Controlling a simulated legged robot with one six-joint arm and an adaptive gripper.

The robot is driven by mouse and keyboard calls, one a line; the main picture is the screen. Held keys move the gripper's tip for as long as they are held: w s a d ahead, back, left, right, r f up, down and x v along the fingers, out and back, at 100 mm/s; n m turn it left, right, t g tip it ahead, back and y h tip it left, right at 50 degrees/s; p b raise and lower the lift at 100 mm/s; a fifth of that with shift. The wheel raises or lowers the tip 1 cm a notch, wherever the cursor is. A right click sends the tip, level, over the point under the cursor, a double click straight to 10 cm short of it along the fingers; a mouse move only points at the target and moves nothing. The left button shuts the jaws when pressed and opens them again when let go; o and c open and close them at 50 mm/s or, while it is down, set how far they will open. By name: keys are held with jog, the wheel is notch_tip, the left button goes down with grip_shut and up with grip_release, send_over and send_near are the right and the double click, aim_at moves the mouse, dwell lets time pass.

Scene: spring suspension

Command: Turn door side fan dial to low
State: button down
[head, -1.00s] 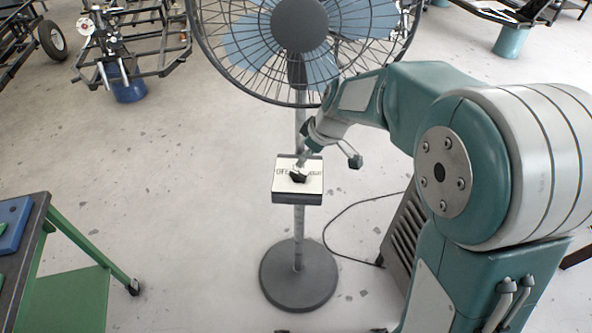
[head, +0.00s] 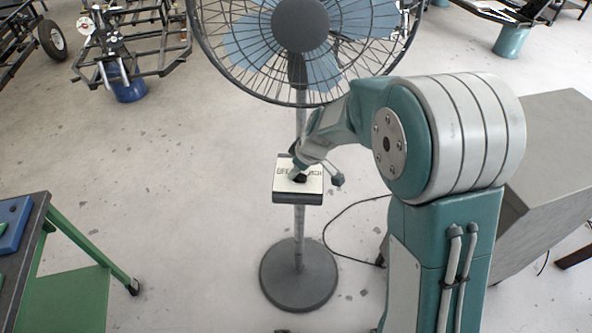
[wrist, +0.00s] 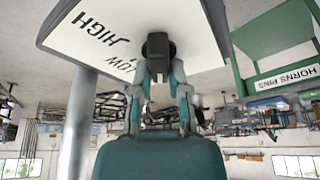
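The pedestal fan (head: 300,25) stands ahead with a control box (head: 285,192) on its pole. The box has a white face; OFF and part of HIGH show in the head view. In the wrist view the box face (wrist: 90,30) shows HIGH and LOW. The black dial knob (wrist: 158,48) sticks out from this face. My gripper (wrist: 161,80) is at the knob, with one finger at each side of its near end. It also covers part of the dial in the head view (head: 300,172). I cannot tell whether the fingers press on it or which label it points to.
A green-framed cart (head: 85,250) stands at the lower left. A grey cabinet (head: 550,150) is at the right behind my arm, and a black cable (head: 345,215) lies on the floor. The fan's round base (head: 298,275) stands on open floor.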

jog(key=shift+m, duration=0.4)
jog(key=m+h, duration=0.1)
jog(key=m, duration=0.1)
jog(key=m+t, duration=0.1)
jog(key=m, duration=0.2)
jog(key=shift+d+t+h, duration=0.15)
jog(key=shift+t+h, duration=0.15)
jog(key=shift+h, duration=0.1)
jog(key=shift+w+d+f+m+h, duration=0.1)
jog(key=shift+m+h, duration=0.4)
jog(key=shift+m, duration=0.95)
jog(key=shift+d+m+h, duration=0.1)
jog(key=shift+m+h, duration=0.4)
jog(key=shift+m, duration=0.95)
jog(key=c, duration=0.6)
grip_release()
jog(key=shift+a, duration=0.1)
